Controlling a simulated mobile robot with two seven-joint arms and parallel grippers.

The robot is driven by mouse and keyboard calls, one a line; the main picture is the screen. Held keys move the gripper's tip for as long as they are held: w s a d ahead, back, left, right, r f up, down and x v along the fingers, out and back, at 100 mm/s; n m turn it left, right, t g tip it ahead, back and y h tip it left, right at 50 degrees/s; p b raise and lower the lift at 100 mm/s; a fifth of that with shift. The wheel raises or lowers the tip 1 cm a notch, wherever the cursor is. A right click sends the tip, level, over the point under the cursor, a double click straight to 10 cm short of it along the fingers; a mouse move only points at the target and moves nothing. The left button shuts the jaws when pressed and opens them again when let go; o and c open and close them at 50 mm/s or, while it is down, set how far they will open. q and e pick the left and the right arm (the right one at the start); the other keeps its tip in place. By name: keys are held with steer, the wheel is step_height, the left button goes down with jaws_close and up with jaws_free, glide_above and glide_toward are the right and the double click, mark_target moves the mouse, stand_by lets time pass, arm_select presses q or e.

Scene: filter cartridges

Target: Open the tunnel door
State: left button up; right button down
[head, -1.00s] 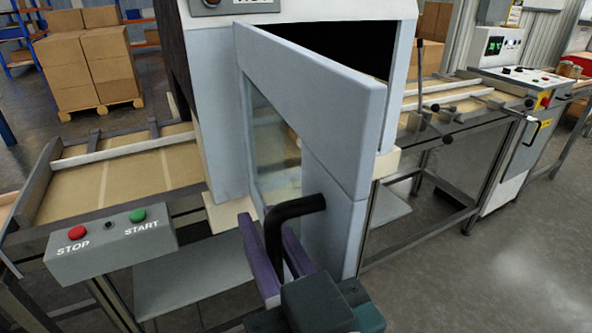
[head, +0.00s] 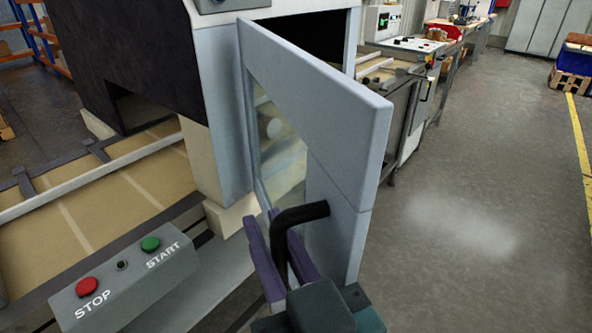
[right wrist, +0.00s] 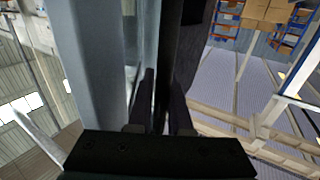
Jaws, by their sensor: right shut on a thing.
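The tunnel door (head: 325,110) is a light blue-grey panel with a glass window (head: 280,150). It stands swung outward from the tunnel housing (head: 222,110), with a dark opening behind its top edge. Its black bent handle (head: 300,214) is on the free-edge side. My right gripper (head: 282,255) has purple fingers on either side of the handle and is shut on it. In the right wrist view the fingers (right wrist: 163,105) close around the dark handle bar (right wrist: 172,60), beside the door's edge (right wrist: 90,60). My left gripper is not in view.
A control box (head: 125,278) with STOP and START buttons sits at the lower left, close to the door. A conveyor belt (head: 100,190) runs into the housing from the left. Open grey floor (head: 470,220) lies to the right. Benches and machines stand behind.

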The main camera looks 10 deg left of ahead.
steer(key=shift+d+f, duration=0.1)
steer(key=shift+f, duration=0.1)
steer(key=c, duration=1.2)
jaws_free()
steer(key=shift+c, duration=0.2)
steer(key=shift+o, duration=0.6)
steer(key=shift+w+r, duration=0.15)
steer(key=v, duration=1)
